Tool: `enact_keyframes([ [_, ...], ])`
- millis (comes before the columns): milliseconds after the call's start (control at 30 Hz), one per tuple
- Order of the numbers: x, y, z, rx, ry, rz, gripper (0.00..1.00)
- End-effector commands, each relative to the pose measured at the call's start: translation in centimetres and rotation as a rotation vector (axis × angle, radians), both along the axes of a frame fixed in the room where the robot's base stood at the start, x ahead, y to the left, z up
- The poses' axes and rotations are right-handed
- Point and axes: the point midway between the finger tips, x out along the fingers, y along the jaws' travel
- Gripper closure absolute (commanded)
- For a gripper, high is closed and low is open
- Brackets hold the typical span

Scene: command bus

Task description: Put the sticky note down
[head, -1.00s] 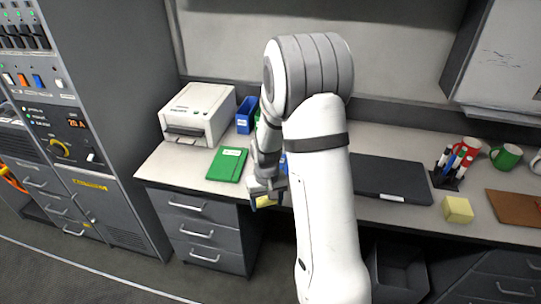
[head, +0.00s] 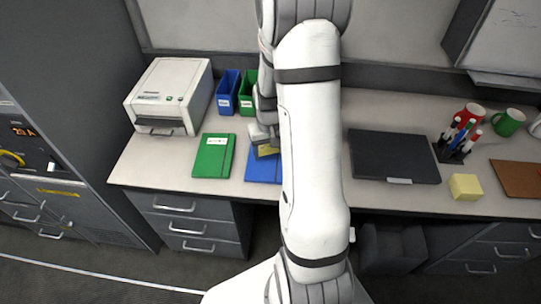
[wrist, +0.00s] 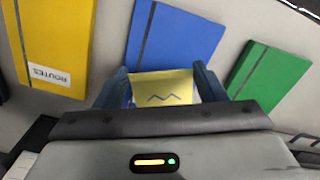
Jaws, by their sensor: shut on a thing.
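A yellow sticky note (wrist: 163,88) with a dark zigzag line is held between the two fingers of my gripper (wrist: 162,88) in the wrist view. In the head view the note (head: 267,151) shows at my gripper (head: 264,143), over the blue notebook (head: 262,168). In the wrist view the blue notebook (wrist: 172,38) lies beyond the note. I cannot tell whether the note touches the notebook. My arm hides part of the blue notebook in the head view.
A green notebook (head: 214,155) lies left of the blue one. A yellow ROUTES binder (wrist: 55,40) shows in the wrist view. A white printer (head: 170,97), blue bin (head: 228,92), black laptop (head: 394,155), pen holder (head: 452,152) and yellow block (head: 465,186) stand on the desk.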

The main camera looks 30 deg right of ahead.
Motion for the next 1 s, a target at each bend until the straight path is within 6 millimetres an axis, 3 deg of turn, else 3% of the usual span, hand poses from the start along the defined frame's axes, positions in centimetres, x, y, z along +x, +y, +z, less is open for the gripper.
enact_keyframes([
  [300,-0.1,0.0,-4.0,0.001,0.003,-0.002,0.56],
  [833,0.0,-0.1,-5.1,0.000,0.000,-0.002,0.56],
  [867,0.0,-0.1,-4.9,0.000,0.000,-0.002,0.34],
  [1000,0.0,-0.1,-4.9,0.000,0.000,-0.003,0.23],
])
